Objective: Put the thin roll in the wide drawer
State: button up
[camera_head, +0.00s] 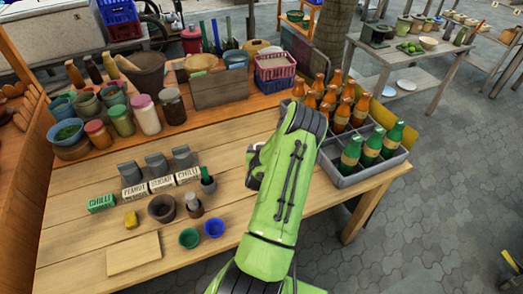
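I cannot pick out a thin roll or a wide drawer with certainty in the head view. A wide grey-brown wooden box (222,92) stands at the back of the wooden table, with its long front face towards me; I cannot tell whether it is a drawer. My green arm reaches up over the right part of the table. A small pale and green part of it shows at its left side, but the gripper's fingers are hidden behind the arm. The tabletop just beyond the arm is hidden too.
A bottle crate (362,176) with orange and green bottles stands at the right. Jars, bowls and a red basket (275,67) line the back. Small labelled boxes (162,184), cups and a flat board (133,253) lie in front. Bare wood shows at front left.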

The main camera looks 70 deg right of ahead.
jog(key=shift+o, duration=1.1)
jog(key=shift+r, duration=0.3)
jog(key=p+v, duration=0.5)
jog(key=v, duration=0.7)
jog(key=shift+p, duration=0.35)
jog(key=shift+f, duration=0.1)
